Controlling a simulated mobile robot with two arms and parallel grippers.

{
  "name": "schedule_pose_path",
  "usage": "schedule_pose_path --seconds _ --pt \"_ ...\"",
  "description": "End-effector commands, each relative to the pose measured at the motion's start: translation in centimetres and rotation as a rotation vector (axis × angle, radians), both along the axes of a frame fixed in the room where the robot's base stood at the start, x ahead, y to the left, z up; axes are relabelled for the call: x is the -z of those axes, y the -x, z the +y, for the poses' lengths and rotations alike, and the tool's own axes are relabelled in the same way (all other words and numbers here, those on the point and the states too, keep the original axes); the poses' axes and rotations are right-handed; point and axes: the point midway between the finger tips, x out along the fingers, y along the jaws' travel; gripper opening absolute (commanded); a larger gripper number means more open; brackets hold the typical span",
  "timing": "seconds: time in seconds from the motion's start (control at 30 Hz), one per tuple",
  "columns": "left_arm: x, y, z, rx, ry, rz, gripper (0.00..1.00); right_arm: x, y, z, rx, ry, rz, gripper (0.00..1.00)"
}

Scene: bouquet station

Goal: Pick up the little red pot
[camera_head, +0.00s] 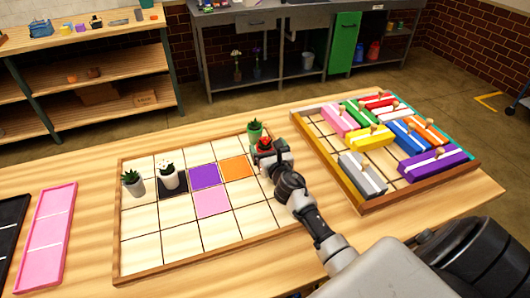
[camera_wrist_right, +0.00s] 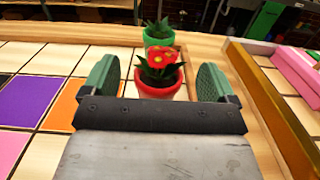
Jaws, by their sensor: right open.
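The little red pot (camera_wrist_right: 158,88) holds a plant with red flowers and stands upright on the gridded board. It also shows in the head view (camera_head: 265,152), partly hidden by my right gripper (camera_head: 272,158). In the right wrist view my right gripper (camera_wrist_right: 158,84) is open, with one green finger pad on each side of the red pot. I see a gap between the pot and each pad. My left gripper is not in view.
A green pot (camera_head: 255,133) with a plant stands just behind the red pot. A white pot (camera_head: 168,176) and a grey-white pot (camera_head: 133,183) stand on the board's left side. A wooden tray (camera_head: 376,200) of coloured blocks lies close on the right. A pink tray (camera_head: 48,232) lies far left.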

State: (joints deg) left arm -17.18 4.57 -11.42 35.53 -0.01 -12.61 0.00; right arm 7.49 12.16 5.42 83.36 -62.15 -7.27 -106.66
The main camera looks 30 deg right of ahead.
Motion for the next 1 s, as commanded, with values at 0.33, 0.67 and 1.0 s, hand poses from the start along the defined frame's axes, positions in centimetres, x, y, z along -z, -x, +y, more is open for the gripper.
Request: schedule_pose_path --seconds 0.33,0.67,1.0 --pt "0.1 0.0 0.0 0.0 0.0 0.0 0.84 0.0 -2.1 -0.5 -0.001 0.001 0.0 0.88" --pt "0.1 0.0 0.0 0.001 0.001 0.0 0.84 0.0 -2.1 -0.5 -0.001 0.001 0.0 0.51" --pt "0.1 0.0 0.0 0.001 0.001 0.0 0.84 -0.1 -2.1 -0.5 -0.001 0.001 -0.002 0.18"
